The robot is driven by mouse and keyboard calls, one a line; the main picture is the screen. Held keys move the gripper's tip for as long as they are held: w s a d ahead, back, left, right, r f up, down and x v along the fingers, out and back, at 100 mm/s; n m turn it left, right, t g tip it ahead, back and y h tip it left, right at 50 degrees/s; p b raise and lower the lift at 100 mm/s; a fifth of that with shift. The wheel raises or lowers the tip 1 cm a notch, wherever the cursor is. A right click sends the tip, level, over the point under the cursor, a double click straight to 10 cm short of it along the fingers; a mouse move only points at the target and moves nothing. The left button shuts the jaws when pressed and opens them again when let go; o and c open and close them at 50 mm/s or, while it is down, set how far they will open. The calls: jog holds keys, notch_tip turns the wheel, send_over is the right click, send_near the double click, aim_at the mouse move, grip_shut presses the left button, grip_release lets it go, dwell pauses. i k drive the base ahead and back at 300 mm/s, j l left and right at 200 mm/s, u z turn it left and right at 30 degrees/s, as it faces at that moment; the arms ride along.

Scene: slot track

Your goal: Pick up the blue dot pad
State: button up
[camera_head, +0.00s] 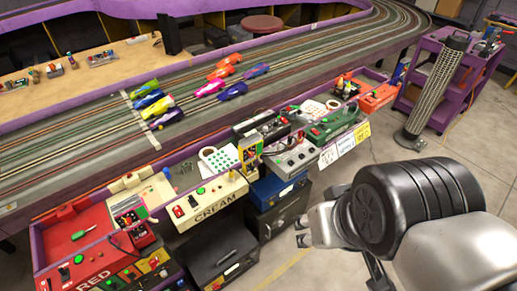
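No pad with clearly blue dots shows in the head view. A white pad with green-looking dots (220,160) lies on the bench along the track's near side, between the red and the dark green control boxes. A second pale pad (313,108) lies further right, and its dots are too small to read for colour. My gripper (302,233) is at the lower right, in front of the bench and apart from both pads. Nothing shows held in it, but its finger opening is not clear.
A cream control box (210,204) stands just in front of the green-dotted pad. A red box (85,245) is at the left and a dark green box (335,125) at the right. Several toy cars stand on the track. A purple cart (425,90) is at the upper right.

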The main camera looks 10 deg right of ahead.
aim_at(166, 170)
jog(key=i+j+u, duration=0.3)
jog(key=i, duration=0.15)
jog(key=i+j+u, duration=0.15)
jog(key=i+u, duration=0.15)
jog(key=i, duration=0.2)
